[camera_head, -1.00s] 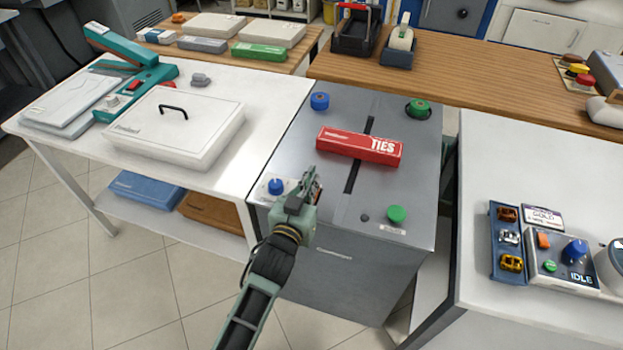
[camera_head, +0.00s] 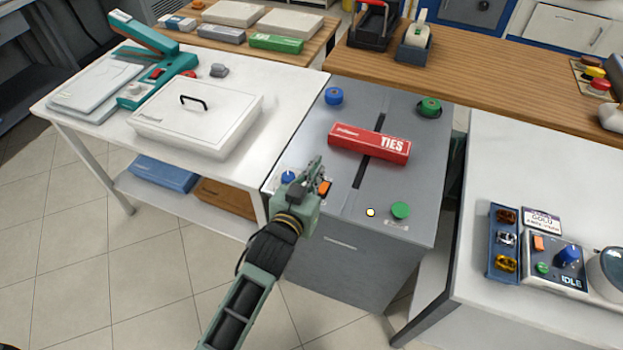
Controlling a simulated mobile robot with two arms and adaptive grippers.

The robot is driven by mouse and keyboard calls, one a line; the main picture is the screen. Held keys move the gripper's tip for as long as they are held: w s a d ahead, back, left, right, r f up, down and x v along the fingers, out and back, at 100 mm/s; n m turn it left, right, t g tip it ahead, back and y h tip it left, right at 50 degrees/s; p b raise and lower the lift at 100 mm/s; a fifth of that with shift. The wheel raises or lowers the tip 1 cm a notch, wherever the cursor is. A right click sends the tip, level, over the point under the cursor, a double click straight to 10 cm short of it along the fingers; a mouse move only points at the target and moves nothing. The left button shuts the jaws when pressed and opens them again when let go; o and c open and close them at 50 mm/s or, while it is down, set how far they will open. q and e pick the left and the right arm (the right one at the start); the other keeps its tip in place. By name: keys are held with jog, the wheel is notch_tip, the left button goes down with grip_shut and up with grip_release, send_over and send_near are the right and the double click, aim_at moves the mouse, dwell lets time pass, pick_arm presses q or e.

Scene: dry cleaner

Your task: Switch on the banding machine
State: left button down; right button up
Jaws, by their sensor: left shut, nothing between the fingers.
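The banding machine is a grey cabinet (camera_head: 310,132) with a dark slot across its top. A red box marked TIES (camera_head: 369,143) lies across the slot. At the machine's front left are a blue knob (camera_head: 288,177) and an orange switch (camera_head: 325,188). A small round lamp (camera_head: 370,212) glows pale beside a green button (camera_head: 400,210) at the front right. My left gripper (camera_head: 320,172) is shut and empty, over the front left of the top, right beside the orange switch. It partly hides the switch, so contact is unclear. My right gripper is out of view.
A blue spool (camera_head: 334,96) and a green spool (camera_head: 429,107) sit at the machine's back corners. The left table holds a white lidded case (camera_head: 197,120) and a teal press (camera_head: 150,70). The right table holds a control box reading IDLE (camera_head: 553,263).

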pick_arm(q)
jog(key=s, duration=0.1)
jog(key=s+r, duration=0.1)
jog(key=s+a, duration=0.1)
jog(key=shift+s+a+r, duration=0.1)
jog(key=shift+s+r, duration=0.25)
jog(key=shift+r, duration=0.05)
